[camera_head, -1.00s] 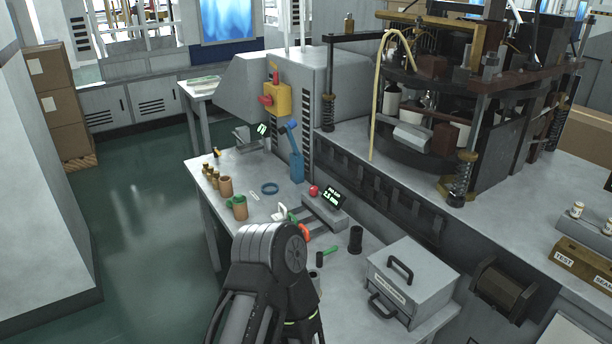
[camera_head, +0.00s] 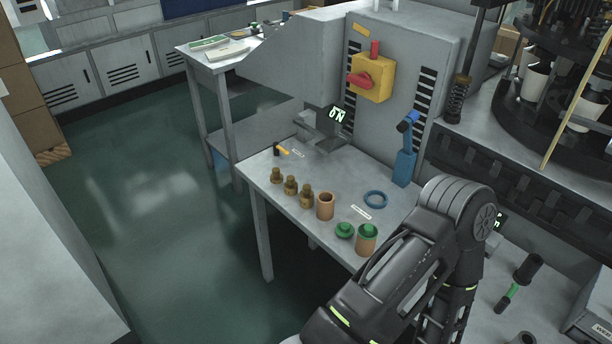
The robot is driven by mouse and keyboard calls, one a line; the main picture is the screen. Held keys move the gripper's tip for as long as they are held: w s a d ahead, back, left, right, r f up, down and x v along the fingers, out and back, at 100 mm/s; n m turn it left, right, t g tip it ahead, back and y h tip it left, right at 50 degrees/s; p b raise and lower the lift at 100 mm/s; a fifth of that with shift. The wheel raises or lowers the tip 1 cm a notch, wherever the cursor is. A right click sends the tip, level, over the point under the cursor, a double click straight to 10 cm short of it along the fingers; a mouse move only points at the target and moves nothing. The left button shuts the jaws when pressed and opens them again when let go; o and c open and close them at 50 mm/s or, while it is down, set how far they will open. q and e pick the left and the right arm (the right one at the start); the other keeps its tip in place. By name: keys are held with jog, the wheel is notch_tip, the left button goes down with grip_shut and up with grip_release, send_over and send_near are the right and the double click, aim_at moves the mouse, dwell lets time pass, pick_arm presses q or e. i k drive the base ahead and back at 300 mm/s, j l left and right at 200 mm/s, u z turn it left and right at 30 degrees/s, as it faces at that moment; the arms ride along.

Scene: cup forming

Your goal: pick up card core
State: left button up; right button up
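A brown, open-topped card core (camera_head: 325,206) stands upright on the grey bench (camera_head: 345,165), in the middle of the camera_head view. A second brown tube (camera_head: 366,240) stands to its right with a green piece in its top. A separate green piece (camera_head: 344,230) lies between them. Several brass-coloured stepped pieces (camera_head: 291,186) stand in a row left of the open core. One of my black arms rises from the bottom of the view, right of the tubes, and hides part of the bench. No fingertips of either gripper show.
A blue ring (camera_head: 376,199) lies behind the tubes, and a blue upright tool (camera_head: 405,163) stands near the machine wall. A lit display (camera_head: 336,115) stands at the back. A black cylinder with a green part (camera_head: 518,282) lies at right. Floor at left is open.

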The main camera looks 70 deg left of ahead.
aim_at(325, 200)
jog(key=k+j, duration=0.15)
jog(key=j, duration=0.25)
jog(key=k+j, duration=0.2)
jog(key=j, duration=0.15)
jog(key=k+j, duration=0.15)
jog(key=j, duration=0.25)
jog(key=k+j, duration=0.15)
jog(key=j, duration=0.2)
jog(key=k+j, duration=0.2)
jog(key=j, duration=0.2)
